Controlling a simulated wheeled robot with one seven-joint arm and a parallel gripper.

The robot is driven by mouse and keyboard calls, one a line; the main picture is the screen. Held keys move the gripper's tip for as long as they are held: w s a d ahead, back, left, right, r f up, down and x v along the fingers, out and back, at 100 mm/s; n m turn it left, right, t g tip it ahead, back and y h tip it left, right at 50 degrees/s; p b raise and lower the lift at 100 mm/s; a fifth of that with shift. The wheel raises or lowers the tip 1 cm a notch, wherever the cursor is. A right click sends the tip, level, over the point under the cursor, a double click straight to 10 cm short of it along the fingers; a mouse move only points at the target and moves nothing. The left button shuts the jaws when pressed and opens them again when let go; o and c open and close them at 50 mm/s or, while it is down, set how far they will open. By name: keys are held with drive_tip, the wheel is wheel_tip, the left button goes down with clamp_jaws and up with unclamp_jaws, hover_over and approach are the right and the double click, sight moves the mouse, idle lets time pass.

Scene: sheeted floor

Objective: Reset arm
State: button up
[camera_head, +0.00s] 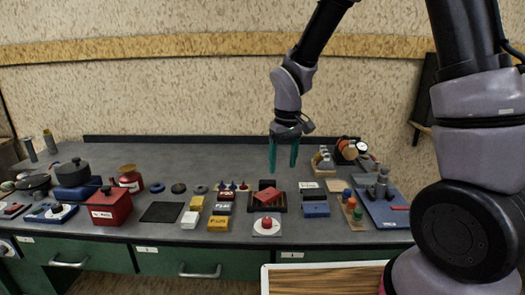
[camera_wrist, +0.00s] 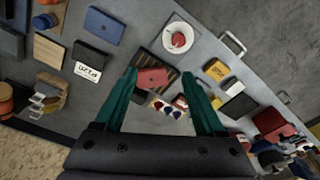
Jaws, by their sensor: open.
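My gripper (camera_head: 284,155) hangs over the back middle of the grey workbench (camera_head: 160,160), with its two teal fingers pointing down. In the wrist view my gripper (camera_wrist: 165,95) is open, with its fingers apart and nothing between them held. Beneath it lies a red box (camera_head: 267,195) on a dark striped board (camera_head: 281,207); the red box also shows between the fingertips in the wrist view (camera_wrist: 153,78). The gripper is apart from everything on the bench.
A red round item (camera_head: 267,223) sits on a white plate at the front. Blue boxes (camera_head: 315,209), yellow boxes (camera_head: 218,223), a red case (camera_head: 109,207) and a blue-based device (camera_head: 385,206) crowd the bench. A wooden-topped surface (camera_head: 325,279) stands in front. The bench's back strip is mostly clear.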

drive_tip(key=s+d+r+m+t+y, duration=0.1)
drive_tip(key=s+d+r+m+t, duration=0.25)
drive_tip(key=d+r, duration=0.85)
drive_tip(key=s+d+r+m+t, duration=0.3)
drive_tip(key=s+d+r+m, duration=0.3)
drive_tip(key=s+r, duration=0.4)
drive_tip(key=shift+d+r+y, duration=0.2)
drive_tip(key=shift+r+y, duration=0.1)
drive_tip(key=shift+r, duration=0.6)
